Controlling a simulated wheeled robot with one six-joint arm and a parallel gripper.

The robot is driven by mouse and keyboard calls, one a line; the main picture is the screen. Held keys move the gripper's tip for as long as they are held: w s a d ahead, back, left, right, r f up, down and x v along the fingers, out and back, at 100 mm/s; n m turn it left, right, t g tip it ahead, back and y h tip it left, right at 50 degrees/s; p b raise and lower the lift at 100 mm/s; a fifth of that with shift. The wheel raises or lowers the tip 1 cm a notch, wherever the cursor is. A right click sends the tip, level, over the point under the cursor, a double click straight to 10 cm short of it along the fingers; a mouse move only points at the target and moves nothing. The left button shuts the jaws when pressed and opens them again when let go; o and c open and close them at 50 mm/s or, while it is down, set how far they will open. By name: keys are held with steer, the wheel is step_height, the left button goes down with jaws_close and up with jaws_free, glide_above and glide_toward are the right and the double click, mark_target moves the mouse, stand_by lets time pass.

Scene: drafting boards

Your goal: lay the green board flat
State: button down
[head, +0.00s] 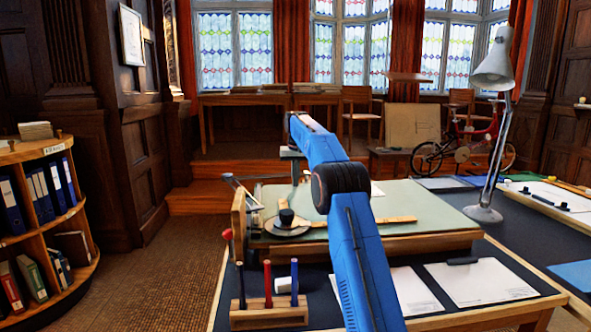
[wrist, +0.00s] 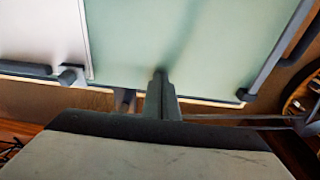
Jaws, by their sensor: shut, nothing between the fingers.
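The green board (head: 395,203) lies on the dark table in the head view, close to level; I cannot tell whether it is fully flat. A wooden panel (head: 238,222) stands at its left end. My gripper is hard to make out in the head view, behind my blue arm near the board's far left side. In the wrist view, my gripper (wrist: 162,75) is shut and empty, its tip over a pale green surface (wrist: 210,45) with dark edge strips. I cannot tell whether the tip touches it.
A dark hat-shaped object on a round plate (head: 288,228) and a wooden strip (head: 390,220) lie on the board. A pen block (head: 268,313) and white sheets (head: 480,283) are in front. A lamp (head: 484,213) stands to the right. Carpet (head: 170,250) is clear at left.

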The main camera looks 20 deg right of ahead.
steer(key=shift+f+g, duration=0.3)
steer(key=shift+f, duration=0.85)
step_height(320, 180, up, 9)
steer(key=shift+s, duration=0.4)
steer(key=shift+s+a, duration=0.1)
